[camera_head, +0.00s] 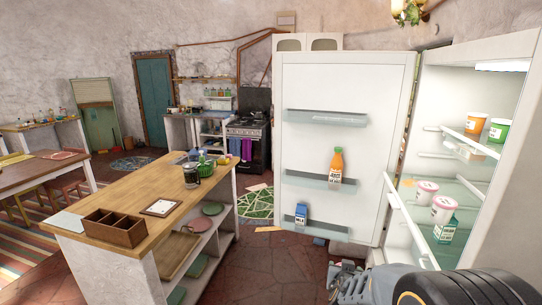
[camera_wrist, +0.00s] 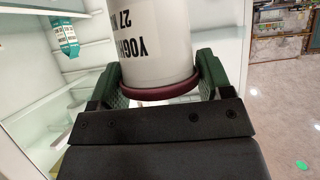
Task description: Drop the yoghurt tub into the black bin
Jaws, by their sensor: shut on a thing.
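The yoghurt tub (camera_wrist: 157,40) is white with dark lettering and a dark red rim, and appears upside down in the wrist view. My gripper (camera_wrist: 166,78) is shut on it, with a green finger on each side near the rim. The top of the tub is cut off by the picture's edge. In the head view my arm comes in at the lower right, in front of the open fridge, and the held tub cannot be made out there. No black bin shows in either view.
The open fridge (camera_head: 486,80) holds pink-lidded tubs (camera_head: 443,209), an orange tub (camera_head: 475,122), a green tub (camera_head: 497,130) and a carton (camera_head: 446,231). A wooden-topped counter (camera_head: 150,190) stands left, with open floor (camera_head: 290,265) between.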

